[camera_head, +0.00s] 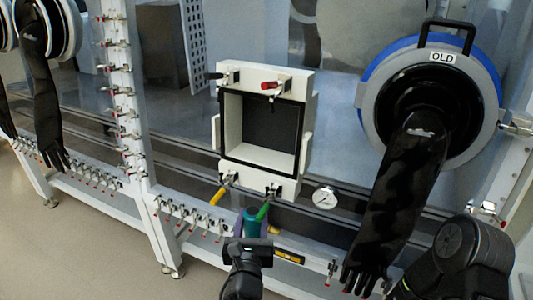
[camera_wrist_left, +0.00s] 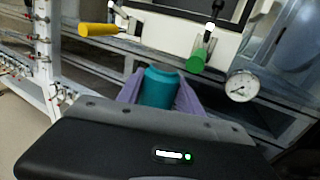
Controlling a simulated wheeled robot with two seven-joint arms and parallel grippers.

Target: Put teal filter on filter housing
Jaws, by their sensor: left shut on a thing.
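The teal filter (camera_head: 252,220) is a short teal cylinder at the lower middle of the head view. It also shows in the left wrist view (camera_wrist_left: 158,88), between two purple fingers. My left gripper (camera_head: 251,228) is shut on the filter and holds it in front of the lower rail, apart from the frame above. A white square frame with a dark recessed opening (camera_head: 260,130), which looks like the filter housing, is on the window above the gripper. Clamps with black, red, yellow and green handles sit along its top and bottom edges. My right gripper is not in view.
A round port labelled OLD (camera_head: 440,90) is at right, with a long black glove (camera_head: 400,190) hanging from it. A gauge (camera_head: 325,198) is right of the frame. The green handle (camera_head: 263,211) is close to the filter. A yellow level (camera_head: 289,256) lies right of my left gripper.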

